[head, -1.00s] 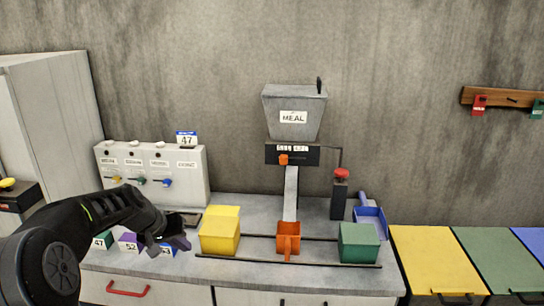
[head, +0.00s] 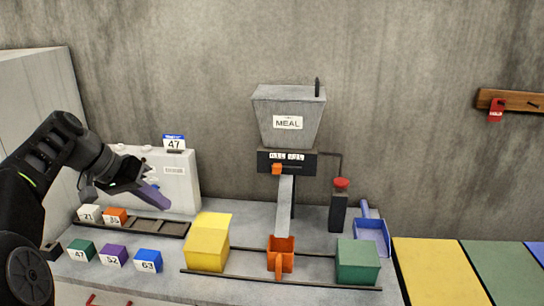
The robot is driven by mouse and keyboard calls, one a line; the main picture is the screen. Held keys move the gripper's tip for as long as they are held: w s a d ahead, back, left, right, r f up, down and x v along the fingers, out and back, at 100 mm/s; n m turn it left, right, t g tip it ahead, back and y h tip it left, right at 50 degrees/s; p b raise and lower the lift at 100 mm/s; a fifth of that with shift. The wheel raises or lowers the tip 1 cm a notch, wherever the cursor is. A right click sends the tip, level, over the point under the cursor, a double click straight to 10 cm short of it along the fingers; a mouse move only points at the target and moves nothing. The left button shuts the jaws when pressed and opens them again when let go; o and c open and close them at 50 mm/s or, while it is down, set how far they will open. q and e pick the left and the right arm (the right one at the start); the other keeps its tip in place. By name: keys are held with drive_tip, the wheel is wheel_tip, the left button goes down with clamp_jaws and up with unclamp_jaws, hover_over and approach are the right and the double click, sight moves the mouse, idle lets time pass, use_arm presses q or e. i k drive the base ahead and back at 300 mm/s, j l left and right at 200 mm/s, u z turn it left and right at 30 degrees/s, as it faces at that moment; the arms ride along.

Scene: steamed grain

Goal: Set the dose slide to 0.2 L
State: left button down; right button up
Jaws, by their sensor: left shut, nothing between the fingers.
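The dose slide is a small orange block (head: 277,169) on a dark bar (head: 300,165) below the grey MEAL hopper (head: 287,110). It sits toward the bar's left end, under the left of two white labels whose print is too small to read surely. My left gripper (head: 155,196) is shut and empty, in front of the white panel, well left of the slide and lower than it. My right gripper is not in view.
A sloping chute (head: 285,205) runs down to an orange scoop (head: 281,254) between a yellow box (head: 207,246) and a green box (head: 358,262). A red-topped post (head: 340,184) stands right of the hopper. Numbered blocks (head: 115,255) lie at the left.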

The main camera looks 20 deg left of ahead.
sight(277, 168)
drive_tip(key=i, duration=1.05)
